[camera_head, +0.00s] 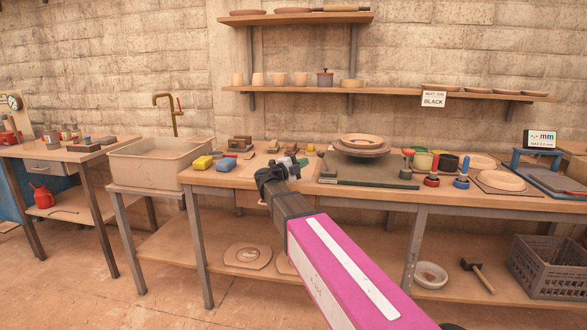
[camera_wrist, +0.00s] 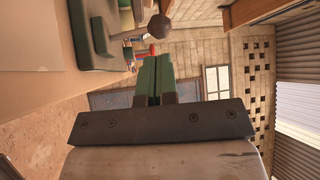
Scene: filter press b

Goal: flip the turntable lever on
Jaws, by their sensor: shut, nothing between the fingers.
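The turntable (camera_head: 362,152) stands on a dark green base (camera_head: 375,183) on the workbench in the head view, with plates stacked on top. A lever (camera_head: 322,155) with a dark round knob stands at the left end of the base. In the wrist view the lever's knob (camera_wrist: 160,26) is near the top middle, its rod running left to the green base (camera_wrist: 93,35). My gripper (camera_head: 301,163) is just left of the lever in the head view. In the wrist view its green-padded fingers (camera_wrist: 154,58) are shut and empty, their tips close to the knob. Contact cannot be told.
Coloured knobs and pots (camera_head: 447,161) stand right of the turntable. A sink (camera_head: 160,160) is farther left. A shelf (camera_head: 390,92) hangs above.

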